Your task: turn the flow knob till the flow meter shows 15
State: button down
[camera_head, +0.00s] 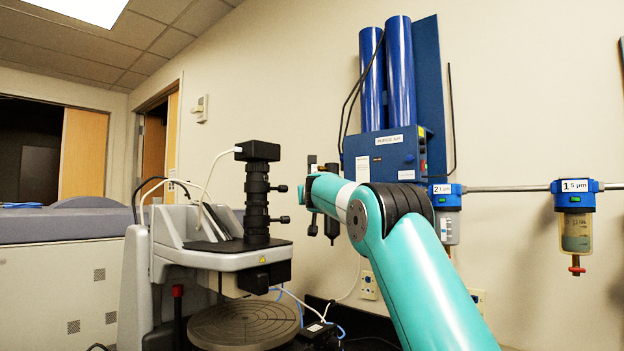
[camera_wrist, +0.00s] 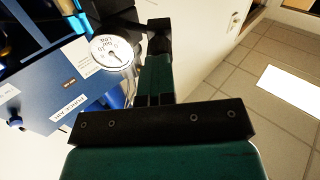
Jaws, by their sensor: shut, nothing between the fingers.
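A round gauge (camera_wrist: 112,52) with a white dial and a dark needle is in the wrist view, left of my fingers; I take it to be the flow meter. Its dial is tilted and too small to read surely. My gripper (camera_wrist: 159,38) is shut and empty, its dark fingertips just right of the dial. I cannot tell whether they touch anything. I cannot make out the flow knob for sure; dark parts beside the fingertips may include it. In the head view my teal arm reaches toward the wall, and the gauge face is not seen.
A blue wall unit (camera_head: 393,158) carries two upright blue cylinders (camera_head: 401,75). A pipe (camera_head: 507,188) runs right from it with blue-topped filters (camera_head: 575,230). A microscope-like instrument (camera_head: 258,205) with a round stage (camera_head: 243,327) stands at left. The wall at right is mostly bare.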

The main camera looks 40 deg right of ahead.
jog(key=n+p, duration=0.1)
jog(key=n, duration=0.4)
jog(key=c, duration=1.7)
grip_release()
jog(key=shift+o, duration=0.2)
jog(key=m+b, duration=0.2)
jog(key=m, duration=0.5)
